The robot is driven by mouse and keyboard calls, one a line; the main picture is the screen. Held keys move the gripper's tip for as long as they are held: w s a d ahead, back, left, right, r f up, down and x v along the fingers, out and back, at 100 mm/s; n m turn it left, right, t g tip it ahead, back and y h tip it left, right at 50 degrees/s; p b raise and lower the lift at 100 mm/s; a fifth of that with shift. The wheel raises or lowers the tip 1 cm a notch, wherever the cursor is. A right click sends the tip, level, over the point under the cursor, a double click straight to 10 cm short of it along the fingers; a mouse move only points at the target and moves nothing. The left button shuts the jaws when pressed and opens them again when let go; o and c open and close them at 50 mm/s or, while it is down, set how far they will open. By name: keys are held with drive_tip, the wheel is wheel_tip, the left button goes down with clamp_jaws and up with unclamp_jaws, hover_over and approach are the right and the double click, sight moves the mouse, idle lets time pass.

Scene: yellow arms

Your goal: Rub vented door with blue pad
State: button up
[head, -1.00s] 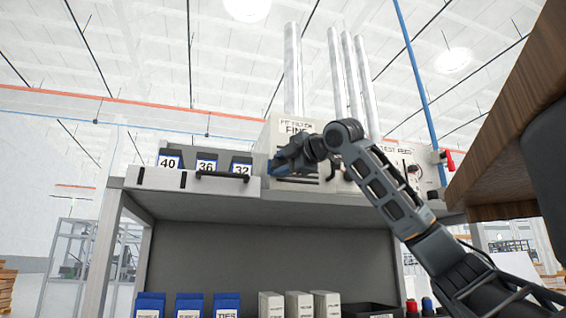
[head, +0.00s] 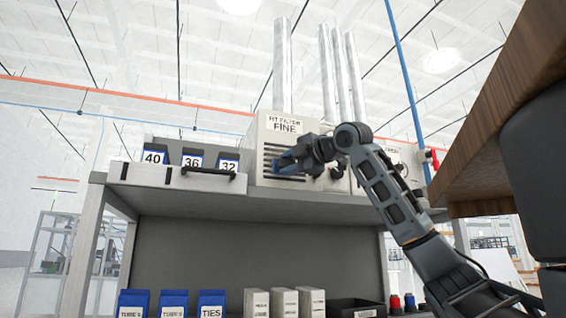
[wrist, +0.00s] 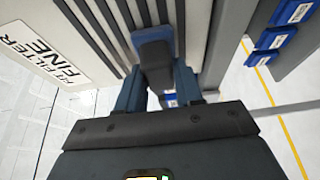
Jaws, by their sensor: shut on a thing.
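The vented door (head: 262,172) is the cream front of a box on the shelf top, with dark horizontal slots and a "FIT FILTER FINE" label (head: 284,125). Its slots and cream face (wrist: 192,25) also show in the wrist view. My gripper (head: 303,156) is shut on the dark handle of the blue pad (head: 286,161). In the wrist view the pad (wrist: 144,36) lies over the slots, held between the two fingers of my gripper (wrist: 157,82). The pad appears against the slotted face, but its contact side is hidden.
Blue bins marked 40, 36 and 32 (head: 192,158) stand left of the box, behind a pale drawer front with a black handle (head: 208,172). Silver pipes (head: 283,65) rise behind the box. A wooden edge (head: 495,150) hangs at the right.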

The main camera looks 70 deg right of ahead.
drive_tip(key=shift+w+a+r, duration=0.35)
drive_tip(key=shift+w+a, duration=0.25)
drive_tip(key=shift+w, duration=0.1)
drive_tip(key=shift+w+a+r, duration=0.35)
drive_tip(key=shift+w+a, duration=0.2)
drive_tip(key=shift+w, duration=0.2)
drive_tip(key=shift+w+a+r, duration=0.35)
drive_tip(key=shift+w+a, duration=0.25)
drive_tip(key=shift+w, duration=0.1)
drive_tip(key=shift+r, duration=0.95)
drive_tip(key=shift+c, duration=0.5)
drive_tip(key=s+d, duration=0.5)
drive_tip(key=shift+s, duration=0.3)
drive_tip(key=shift+a, duration=0.1)
drive_tip(key=s+a+b, duration=0.1)
drive_tip(key=s+a, duration=0.3)
drive_tip(key=shift+a+b, duration=0.3)
drive_tip(key=shift+b, duration=0.05)
